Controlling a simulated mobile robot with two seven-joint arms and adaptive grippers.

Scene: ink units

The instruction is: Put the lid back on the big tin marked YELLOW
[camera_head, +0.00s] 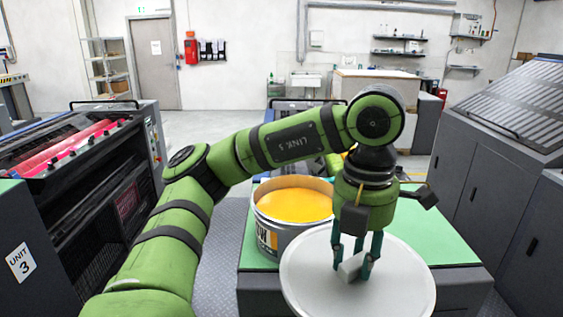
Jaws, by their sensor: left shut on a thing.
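The big tin (268,236) stands open on the green-topped table, full to near the rim with yellow-orange ink (293,205). Dark lettering shows on its side but is only partly readable. My right gripper does not show.
The green table top (440,243) has bare room to the right of the lid. Grey cabinets (490,180) stand close at right.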

